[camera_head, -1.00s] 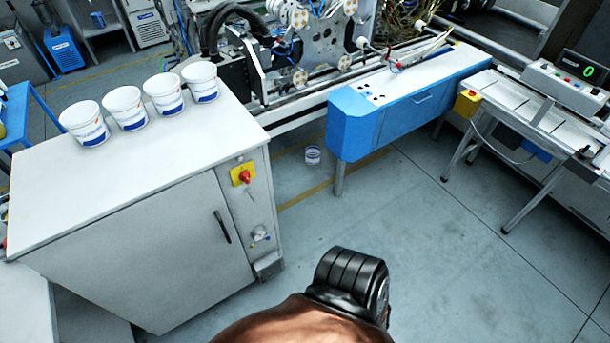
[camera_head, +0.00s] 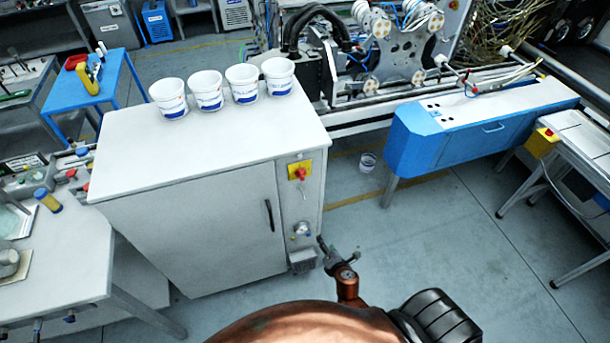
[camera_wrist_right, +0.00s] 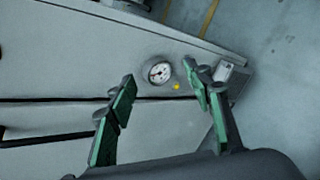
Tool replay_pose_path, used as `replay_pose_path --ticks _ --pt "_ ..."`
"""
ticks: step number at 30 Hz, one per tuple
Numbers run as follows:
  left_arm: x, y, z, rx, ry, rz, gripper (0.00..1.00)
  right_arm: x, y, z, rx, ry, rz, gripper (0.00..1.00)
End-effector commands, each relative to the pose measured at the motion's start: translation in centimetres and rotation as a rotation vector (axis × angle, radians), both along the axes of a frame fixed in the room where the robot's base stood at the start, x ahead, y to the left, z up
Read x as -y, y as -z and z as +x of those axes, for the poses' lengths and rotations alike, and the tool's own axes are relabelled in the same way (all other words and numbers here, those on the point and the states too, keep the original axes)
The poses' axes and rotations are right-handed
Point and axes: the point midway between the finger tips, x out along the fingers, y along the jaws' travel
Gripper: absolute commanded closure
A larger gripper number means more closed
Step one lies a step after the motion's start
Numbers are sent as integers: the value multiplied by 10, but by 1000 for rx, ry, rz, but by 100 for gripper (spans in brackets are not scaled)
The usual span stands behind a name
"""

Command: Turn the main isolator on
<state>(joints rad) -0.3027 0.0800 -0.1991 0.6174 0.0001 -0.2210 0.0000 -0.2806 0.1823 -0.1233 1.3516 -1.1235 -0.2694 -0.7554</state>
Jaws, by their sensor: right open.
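The main isolator, a red rotary knob on a yellow plate (camera_head: 300,171), is on the narrow right face of the grey cabinet (camera_head: 215,235). The knob's exact angle is too small to tell. My right gripper (camera_head: 328,250) is in front of that face, below and right of the isolator and apart from it. In the right wrist view my right gripper (camera_wrist_right: 158,75) is open and empty, with green-padded fingers. Between its fingertips shows a round gauge (camera_wrist_right: 159,71) on the cabinet. The isolator is not clearly visible there. My left gripper is not in view.
Several white tubs (camera_head: 207,90) stand along the cabinet's back edge. A blue machine bench (camera_head: 410,150) stands to the right. A cluttered worktable (camera_head: 65,265) stands at the left. The floor (camera_head: 440,230) right of the cabinet is mostly clear, with a small tub (camera_head: 368,162) on it.

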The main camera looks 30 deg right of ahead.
Motion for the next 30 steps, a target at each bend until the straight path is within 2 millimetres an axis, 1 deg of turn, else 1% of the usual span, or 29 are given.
replay_pose_path --ticks 1,2,3,5,6,9,10,12,15,17,24,27,30 --pt "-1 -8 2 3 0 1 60 -2 -58 25 60 -86 -159 53" --pt "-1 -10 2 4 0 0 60 -4 -88 36 89 -131 -255 53" --pt "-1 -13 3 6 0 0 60 -8 -125 48 124 -181 -379 53" --pt "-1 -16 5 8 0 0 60 -14 -175 60 170 -238 -552 53" --pt "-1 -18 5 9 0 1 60 -18 -204 66 194 -266 -654 53" --pt "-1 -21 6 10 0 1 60 -29 -258 73 239 -308 -853 53" --pt "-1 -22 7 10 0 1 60 -31 -269 74 247 -315 -897 53" --pt "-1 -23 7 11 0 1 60 -35 -287 76 260 -324 -969 53" --pt "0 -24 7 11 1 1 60 -36 -298 81 268 -329 -1014 53" --pt "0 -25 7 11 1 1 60 -35 -300 88 269 -329 -1020 53" --pt "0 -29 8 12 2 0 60 -26 -299 125 268 -330 -1017 53" --pt "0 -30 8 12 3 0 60 -23 -298 138 268 -330 -1016 53" --pt "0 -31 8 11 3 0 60 -20 -297 146 267 -329 -1015 53"
